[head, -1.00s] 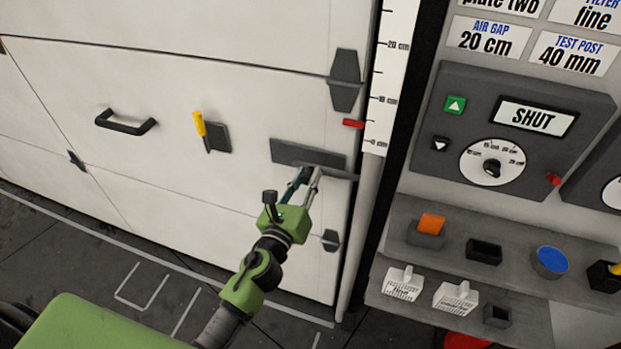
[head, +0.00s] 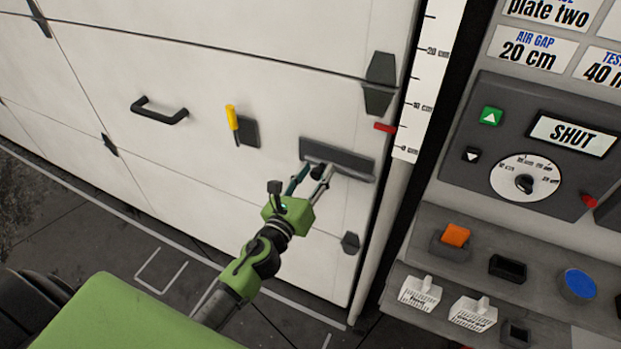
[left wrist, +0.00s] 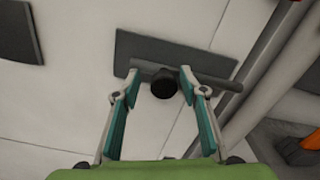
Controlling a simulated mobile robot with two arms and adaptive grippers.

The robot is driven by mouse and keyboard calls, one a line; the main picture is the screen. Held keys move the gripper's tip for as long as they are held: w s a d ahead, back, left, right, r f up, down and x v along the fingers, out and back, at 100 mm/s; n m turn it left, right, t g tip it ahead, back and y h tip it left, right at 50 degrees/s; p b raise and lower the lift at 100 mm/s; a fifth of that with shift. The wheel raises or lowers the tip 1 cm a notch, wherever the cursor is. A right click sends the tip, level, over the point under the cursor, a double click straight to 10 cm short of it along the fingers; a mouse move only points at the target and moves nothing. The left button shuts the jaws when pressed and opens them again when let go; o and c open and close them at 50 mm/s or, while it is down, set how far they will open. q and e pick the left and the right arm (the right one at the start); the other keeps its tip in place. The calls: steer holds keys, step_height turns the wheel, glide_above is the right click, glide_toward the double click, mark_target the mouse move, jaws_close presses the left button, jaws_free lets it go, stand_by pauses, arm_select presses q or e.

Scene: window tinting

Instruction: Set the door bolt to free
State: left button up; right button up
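The door bolt is a dark grey plate (head: 345,157) with a rod and a round black knob, low on the right side of the white door. In the left wrist view the knob (left wrist: 164,84) sits in front of the plate (left wrist: 165,52), with the rod (left wrist: 218,82) running right. The rod's end lies about level with the plate's right end. My left gripper (head: 312,175) is open around the knob. My right gripper is out of view.
A black handle (head: 160,112) and a yellow-handled lever (head: 233,120) are on the door to the left. A red marker (head: 384,127) and white scale stand at the door's right edge. Right of it are a panel reading SHUT (head: 571,136) and a shelf (head: 455,263) with blocks.

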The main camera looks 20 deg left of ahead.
arm_select(q)
steer(key=s, duration=1.2)
steer(key=shift+a, duration=0.3)
steer(key=shift+w, duration=0.1)
steer(key=s+d+f+n+g, duration=0.1)
steer(key=s+f+n+g, duration=0.3)
steer(key=f, duration=0.7)
steer(key=s+d+f+n+g, duration=0.1)
steer(key=s+f+n, duration=0.1)
steer(key=f+n, duration=0.65)
steer(key=s+d+f+n+g, duration=0.1)
steer(key=s+f+n+g, duration=0.15)
steer(key=f, duration=1.15)
steer(key=s+f+n+g, duration=0.5)
steer(key=s+f+n, duration=0.3)
steer(key=s+f, duration=0.55)
steer(key=s+a+f+n+g, duration=0.1)
steer(key=s+f+n+g, duration=0.1)
steer(key=s, duration=0.6)
steer(key=s+a+f+n+g, duration=0.2)
steer(key=s+f+n, duration=0.3)
steer(key=s, duration=0.4)
steer(key=shift+s+a+f+y+b, duration=0.2)
steer(key=shift+f+y+b, duration=0.1)
steer(key=shift+f+b, duration=0.2)
